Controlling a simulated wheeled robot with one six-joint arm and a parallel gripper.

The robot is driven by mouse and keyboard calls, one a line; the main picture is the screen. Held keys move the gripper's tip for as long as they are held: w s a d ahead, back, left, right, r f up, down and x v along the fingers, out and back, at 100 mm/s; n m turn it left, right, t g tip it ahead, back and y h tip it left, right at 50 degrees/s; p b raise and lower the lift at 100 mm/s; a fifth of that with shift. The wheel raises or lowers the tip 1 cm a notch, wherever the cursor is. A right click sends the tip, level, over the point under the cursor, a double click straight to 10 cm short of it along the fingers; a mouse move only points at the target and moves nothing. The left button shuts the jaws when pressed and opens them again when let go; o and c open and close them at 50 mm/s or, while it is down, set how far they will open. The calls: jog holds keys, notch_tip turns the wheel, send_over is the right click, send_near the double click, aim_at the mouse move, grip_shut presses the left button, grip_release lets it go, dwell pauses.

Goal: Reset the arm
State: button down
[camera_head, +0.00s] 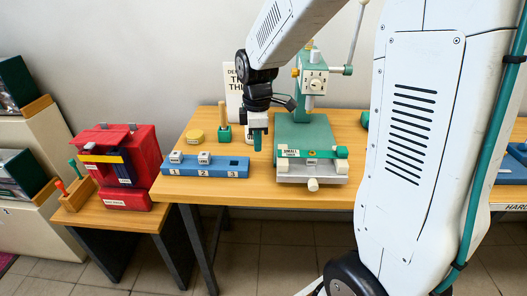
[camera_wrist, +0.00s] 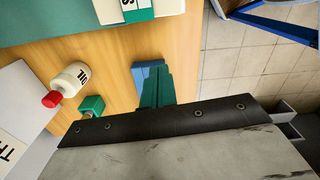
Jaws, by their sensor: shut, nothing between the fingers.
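My gripper (camera_head: 257,143) hangs over the wooden table (camera_head: 268,190) in the head view, pointing down. It is between the blue numbered rack and the green machine. Its green fingers also show in the wrist view (camera_wrist: 156,86), closed together with nothing between them. My arm reaches in from the upper right and bends down at the wrist. The height of the fingertips above the table is hard to tell.
A blue rack (camera_head: 205,169) with two white blocks stands left of my gripper. The green machine (camera_head: 303,135) stands close to the right. A white bottle with a red cap (camera_wrist: 71,81) and a green block (camera_wrist: 92,104) are near. A red box (camera_head: 123,165) sits far left.

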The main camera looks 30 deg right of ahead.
jog(key=r, duration=0.6)
jog(key=shift+d, duration=0.2)
jog(key=s+a+r+m, duration=0.2)
jog(key=s+m, duration=0.4)
jog(key=s, duration=0.6)
jog(key=s+a+r+m+t, duration=0.1)
jog(key=s+m, duration=0.5)
jog(key=s, duration=0.6)
jog(key=shift+s+a+r, duration=0.3)
jog(key=shift+a+r, duration=0.35)
jog(key=shift+a, duration=0.5)
jog(key=shift+d+m, duration=0.1)
jog(key=shift+m, duration=0.2)
